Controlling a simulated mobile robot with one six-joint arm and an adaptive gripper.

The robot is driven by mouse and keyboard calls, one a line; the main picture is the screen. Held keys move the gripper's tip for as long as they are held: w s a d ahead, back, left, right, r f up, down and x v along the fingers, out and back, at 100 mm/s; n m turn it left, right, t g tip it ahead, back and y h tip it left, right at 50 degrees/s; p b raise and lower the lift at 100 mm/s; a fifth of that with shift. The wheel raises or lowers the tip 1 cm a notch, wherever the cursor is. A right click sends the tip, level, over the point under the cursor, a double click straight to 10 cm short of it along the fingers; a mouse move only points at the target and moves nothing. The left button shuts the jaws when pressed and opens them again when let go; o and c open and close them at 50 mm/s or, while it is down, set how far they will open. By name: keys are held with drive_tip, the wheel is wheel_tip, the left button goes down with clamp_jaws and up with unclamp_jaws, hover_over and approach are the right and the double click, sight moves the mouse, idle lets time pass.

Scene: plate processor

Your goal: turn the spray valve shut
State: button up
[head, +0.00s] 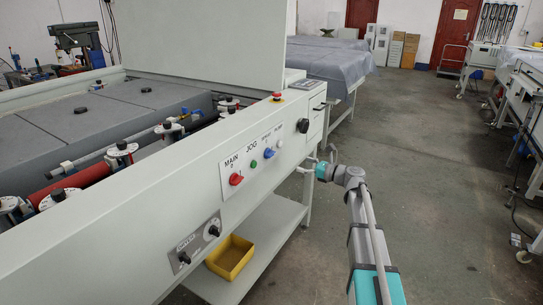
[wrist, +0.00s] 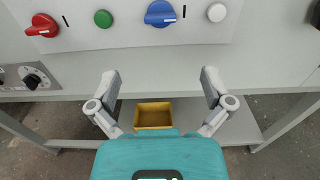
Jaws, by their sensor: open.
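A blue turn knob (head: 269,154) sits on the white label plate on the machine's front; its label is too small to read surely, but it looks like the spray valve. In the wrist view the blue knob (wrist: 160,13) is at the top middle, its white pointer line lying about level toward the right, near a short black tick. My gripper (wrist: 160,78) is open and empty, its two fingers spread below the knob and apart from it. In the head view my gripper (head: 316,168) is in front of the panel, to the right of the knob.
A red knob (wrist: 42,25), a green button (wrist: 103,18) and a white button (wrist: 216,12) share the plate. A black knob (head: 303,126) is farther right. A yellow bin (head: 230,257) stands on the shelf below. Open floor lies to the right.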

sight(273, 155)
drive_tip(key=shift+w+a, duration=0.1)
drive_tip(key=x, duration=1.3)
drive_tip(key=shift+w+a, duration=0.15)
drive_tip(key=shift+a, duration=0.1)
drive_tip(key=c, duration=1.1)
drive_tip(key=shift+o, duration=0.2)
